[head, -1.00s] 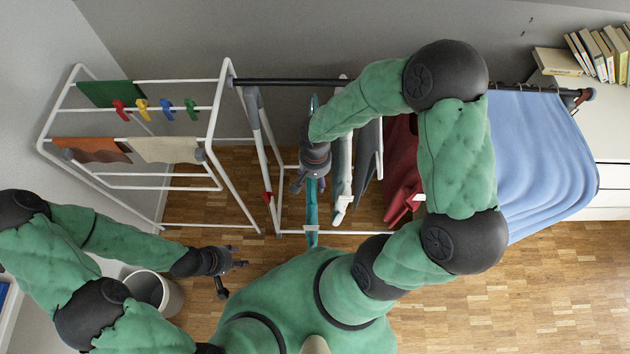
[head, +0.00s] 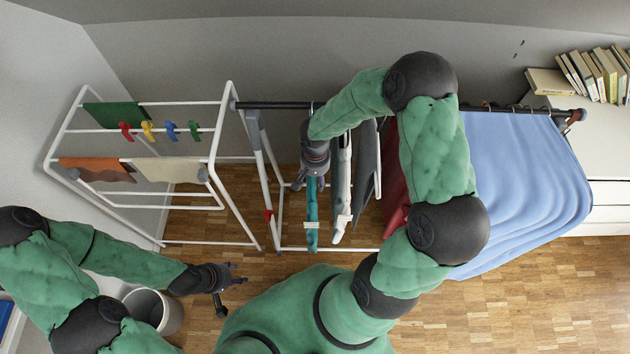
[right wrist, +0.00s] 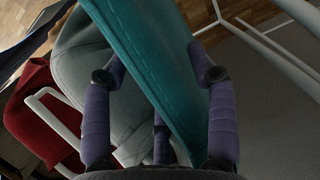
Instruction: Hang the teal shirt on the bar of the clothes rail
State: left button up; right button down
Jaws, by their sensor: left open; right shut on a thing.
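The teal shirt (head: 312,212) hangs edge-on below my right gripper (head: 308,183) in the head view, at the left part of the rail's dark bar (head: 275,105). In the right wrist view the teal shirt (right wrist: 155,60) runs between the fingers of my right gripper (right wrist: 160,85), which is shut on it. My forearm and hand hide the shirt's top, so I cannot tell whether its hook is on the bar. My left gripper (head: 232,290) is open and empty, low on the left above the floor.
A grey-white garment (head: 341,190), a dark grey one (head: 366,165), a red one (head: 392,190) and blue cloth (head: 515,180) hang to the right. A white drying rack (head: 215,150) with cloths and coloured pegs stands left. A bin (head: 150,308) is near my left gripper.

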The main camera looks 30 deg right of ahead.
jog(key=shift+w+d+f+b, duration=0.2)
jog(key=shift+w+d+f, duration=0.2)
jog(key=shift+w, duration=0.25)
jog(key=shift+w+d+f+b, duration=0.15)
jog(key=shift+w+d+f, duration=0.25)
jog(key=shift+w, duration=0.2)
jog(key=shift+w+d+f+b, duration=0.2)
jog(key=shift+w+d+f, duration=0.2)
jog(key=shift+w, duration=0.25)
jog(key=shift+c, duration=1.5)
grip_release()
jog(key=shift+a, duration=0.1)
notch_tip(320, 180, up, 12)
jog(key=shift+f, duration=0.1)
